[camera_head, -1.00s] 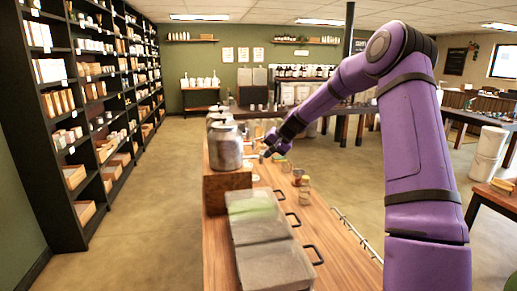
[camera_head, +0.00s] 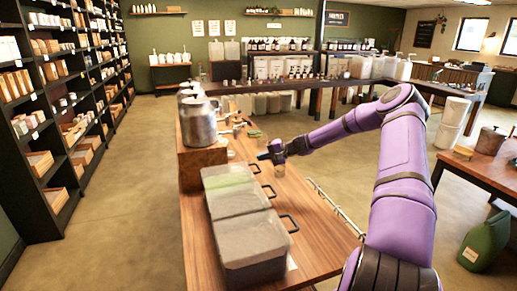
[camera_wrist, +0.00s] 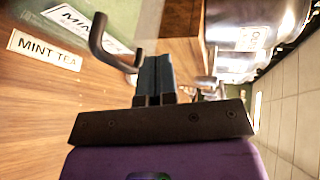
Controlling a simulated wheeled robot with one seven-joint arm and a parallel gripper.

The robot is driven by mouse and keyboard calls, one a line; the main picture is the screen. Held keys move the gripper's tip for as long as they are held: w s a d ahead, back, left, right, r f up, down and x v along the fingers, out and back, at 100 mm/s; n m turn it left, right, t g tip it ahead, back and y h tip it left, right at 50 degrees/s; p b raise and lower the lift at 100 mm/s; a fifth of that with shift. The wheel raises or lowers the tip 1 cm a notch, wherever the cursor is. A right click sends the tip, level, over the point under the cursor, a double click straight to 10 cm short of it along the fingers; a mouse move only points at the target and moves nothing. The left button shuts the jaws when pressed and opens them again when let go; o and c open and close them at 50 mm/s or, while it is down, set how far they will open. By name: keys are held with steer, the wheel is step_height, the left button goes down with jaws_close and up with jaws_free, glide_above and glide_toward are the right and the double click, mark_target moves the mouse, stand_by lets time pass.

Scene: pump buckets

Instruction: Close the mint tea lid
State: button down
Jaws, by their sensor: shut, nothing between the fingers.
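A row of clear-topped bins lies on the wooden counter in the head view. The far bin (camera_head: 228,177) has green contents and a dark handle (camera_head: 255,167). In the wrist view, a MINT TEA label (camera_wrist: 45,50) lies on the wood, and a bent dark handle (camera_wrist: 113,46) projects beside the green bin. My gripper (camera_head: 270,155) is just right of the far bin. In the wrist view its fingers (camera_wrist: 153,62) are together and empty, close to the handle; I cannot tell whether they touch it. How far the lid is open is unclear.
Grey metal canisters (camera_head: 198,122) stand on a wooden block (camera_head: 200,168) behind the bins. A nearer bin (camera_head: 250,240) with its own handle (camera_head: 289,222) sits in front. A metal rail (camera_head: 333,207) runs along the counter's right edge.

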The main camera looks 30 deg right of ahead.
steer(key=shift+s+d+f, duration=0.1)
steer(key=shift+d+f, duration=0.05)
steer(key=shift+f, duration=0.8)
steer(key=shift+s+d+f, duration=0.1)
steer(key=shift+f, duration=0.85)
steer(key=shift+f, duration=0.1)
